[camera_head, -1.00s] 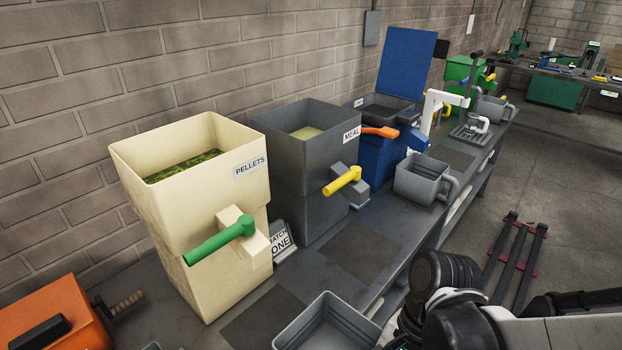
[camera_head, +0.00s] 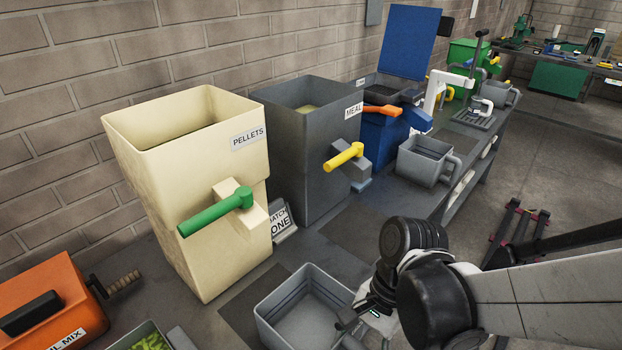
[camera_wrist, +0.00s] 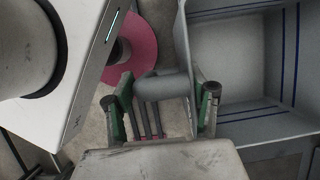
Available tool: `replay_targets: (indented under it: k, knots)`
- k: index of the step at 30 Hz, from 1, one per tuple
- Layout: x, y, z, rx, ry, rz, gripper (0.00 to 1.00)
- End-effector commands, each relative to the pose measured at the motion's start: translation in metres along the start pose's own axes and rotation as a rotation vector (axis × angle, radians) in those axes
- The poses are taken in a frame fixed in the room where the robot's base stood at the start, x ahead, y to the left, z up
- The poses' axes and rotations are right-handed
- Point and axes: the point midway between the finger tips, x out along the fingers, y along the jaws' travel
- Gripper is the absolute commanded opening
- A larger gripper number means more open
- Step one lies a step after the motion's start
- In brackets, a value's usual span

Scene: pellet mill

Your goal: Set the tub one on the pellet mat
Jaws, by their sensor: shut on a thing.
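A grey open tub (camera_head: 308,312) shows at the bottom middle of the head view. It looks empty, and no number on it can be read. Its inside with blue lines (camera_wrist: 247,62) fills the right of the wrist view. My gripper (camera_wrist: 165,102) is shut on the tub's handle (camera_wrist: 163,86), on the tub's right side in the head view. The dark pellet mat (camera_head: 238,312) lies on the bench before the cream PELLETS hopper (camera_head: 190,180). The tub overlaps the mat's right part in the picture; I cannot tell whether it touches the surface.
The hopper's green lever (camera_head: 215,212) juts out above and left of the tub. A BATCH ONE sign (camera_head: 281,220) stands behind it. The grey MEAL hopper (camera_head: 310,150), another mat (camera_head: 345,235) and another grey tub (camera_head: 425,160) stand farther along. An orange box (camera_head: 55,305) is at left.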

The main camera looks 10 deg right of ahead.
Motion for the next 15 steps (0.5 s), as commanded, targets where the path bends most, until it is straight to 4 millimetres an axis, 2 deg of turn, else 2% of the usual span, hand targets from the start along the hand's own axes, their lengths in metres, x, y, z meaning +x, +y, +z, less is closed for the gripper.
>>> replay_targets:
  k: [15]
  knots:
    - [0.002,-0.045,0.0,-0.001,0.0,0.001,0.0]
